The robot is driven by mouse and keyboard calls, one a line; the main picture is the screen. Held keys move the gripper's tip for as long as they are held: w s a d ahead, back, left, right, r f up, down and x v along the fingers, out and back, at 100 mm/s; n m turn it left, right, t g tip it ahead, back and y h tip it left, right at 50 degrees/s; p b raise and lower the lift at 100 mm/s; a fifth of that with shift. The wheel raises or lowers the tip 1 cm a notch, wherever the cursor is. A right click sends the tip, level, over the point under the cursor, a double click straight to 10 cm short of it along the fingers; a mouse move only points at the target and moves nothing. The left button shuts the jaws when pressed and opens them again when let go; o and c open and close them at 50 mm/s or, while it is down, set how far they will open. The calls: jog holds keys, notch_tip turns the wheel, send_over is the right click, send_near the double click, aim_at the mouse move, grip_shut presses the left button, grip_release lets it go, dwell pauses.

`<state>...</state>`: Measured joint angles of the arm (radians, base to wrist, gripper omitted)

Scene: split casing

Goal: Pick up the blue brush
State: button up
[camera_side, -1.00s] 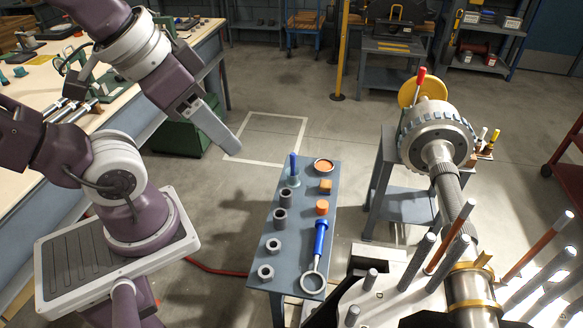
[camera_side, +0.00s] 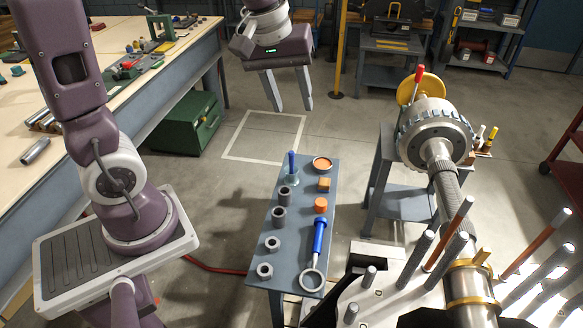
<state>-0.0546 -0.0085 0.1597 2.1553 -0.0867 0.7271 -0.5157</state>
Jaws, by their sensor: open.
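The blue brush (camera_side: 292,162) appears to be the small upright item with a blue handle at the far left of the narrow grey table (camera_side: 259,250). Its lower end is wider and pale, too small to see clearly. My gripper (camera_side: 292,108) is open and empty, fingers pointing down. In the picture it is above the brush and the table's far end, with a clear gap between them.
A blue-handled ring tool (camera_side: 319,236) lies at the table's right. Grey cylinders (camera_side: 279,217) and nuts line the left side. An orange dish (camera_side: 322,164) and orange blocks (camera_side: 324,184) sit right of the brush. A large shaft assembly (camera_side: 436,130) stands at right.

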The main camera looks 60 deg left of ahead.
jog(key=w+a+f+n+g, duration=0.1)
jog(key=w+a+f+n, duration=0.25)
jog(key=w+f, duration=0.2)
jog(key=n+g+y, duration=0.2)
jog(key=n, duration=0.3)
send_over(292, 152)
jog(key=d, duration=0.1)
notch_tip(292, 152, down, 15)
jog(key=shift+n, duration=0.25)
jog(key=f, duration=0.5)
jog(key=a+f, duration=0.1)
jog(key=f, duration=0.1)
jog(key=shift+a+f, duration=0.1)
jog(key=shift+f, duration=0.05)
grip_shut()
